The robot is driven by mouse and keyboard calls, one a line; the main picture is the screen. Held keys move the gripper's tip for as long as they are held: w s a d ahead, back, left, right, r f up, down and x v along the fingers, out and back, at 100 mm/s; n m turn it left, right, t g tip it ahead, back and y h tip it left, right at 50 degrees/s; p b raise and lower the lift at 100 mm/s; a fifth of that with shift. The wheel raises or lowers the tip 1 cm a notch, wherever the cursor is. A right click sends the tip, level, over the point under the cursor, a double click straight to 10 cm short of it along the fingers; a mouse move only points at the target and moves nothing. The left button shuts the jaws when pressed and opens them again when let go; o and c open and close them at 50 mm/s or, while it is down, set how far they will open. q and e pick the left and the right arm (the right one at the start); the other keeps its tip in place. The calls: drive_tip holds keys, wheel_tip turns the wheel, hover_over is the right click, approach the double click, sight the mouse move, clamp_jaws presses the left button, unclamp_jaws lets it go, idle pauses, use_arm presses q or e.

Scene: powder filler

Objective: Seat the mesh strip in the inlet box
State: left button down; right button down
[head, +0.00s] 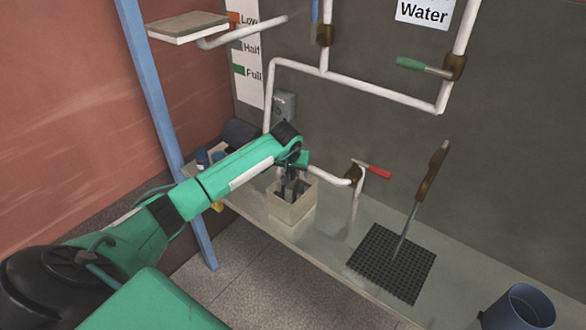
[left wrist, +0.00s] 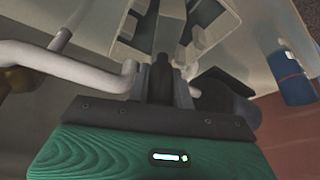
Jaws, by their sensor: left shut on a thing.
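The inlet box (head: 291,211) is a pale, open-topped box on the counter below the white pipes. Its light walls also show in the left wrist view (left wrist: 226,22). My left gripper (head: 291,189) reaches down into the box's opening from above. In the left wrist view the gripper (left wrist: 163,72) is shut on a narrow dark piece, which I take to be the mesh strip. The fingers and the box walls hide most of the strip, so I cannot tell how it sits against the box. My right gripper is not in view.
A white pipe with a red-handled valve (head: 376,171) runs close beside the box. A black grid mat (head: 385,268) with a brown-handled tool lies to the right. A blue bucket (head: 518,308) stands at the lower right. A blue post (head: 163,125) rises at the left.

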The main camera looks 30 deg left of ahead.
use_arm(q)
drive_tip(key=shift+f, duration=0.1)
drive_tip(key=c, duration=1.7)
unclamp_jaws()
drive_tip(key=shift+f, duration=0.1)
drive_tip(key=o, duration=0.4)
drive_tip(key=shift+o, duration=0.3)
